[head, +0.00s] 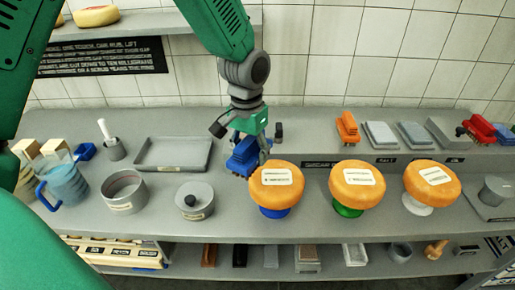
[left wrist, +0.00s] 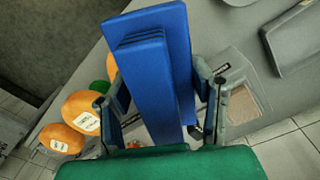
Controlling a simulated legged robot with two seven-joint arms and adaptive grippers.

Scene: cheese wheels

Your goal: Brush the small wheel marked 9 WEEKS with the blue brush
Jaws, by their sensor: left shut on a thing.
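My left gripper (head: 248,138) is shut on the blue brush (head: 242,158) and holds it just behind and left of the nearest cheese wheel. In the left wrist view the blue brush (left wrist: 152,75) lies between the fingers. Three orange wheels stand on pedestals: the left wheel (head: 276,190) on a blue base, the middle wheel (head: 357,186) on a green base, the right wheel (head: 431,185) on a white base. Each has a white label, too small to read surely, so I cannot tell which says 9 WEEKS. My right gripper is not in view.
Orange (head: 347,127) and red (head: 479,129) brushes and grey blocks sit on the raised back ledge. A lower shelf holds several small items.

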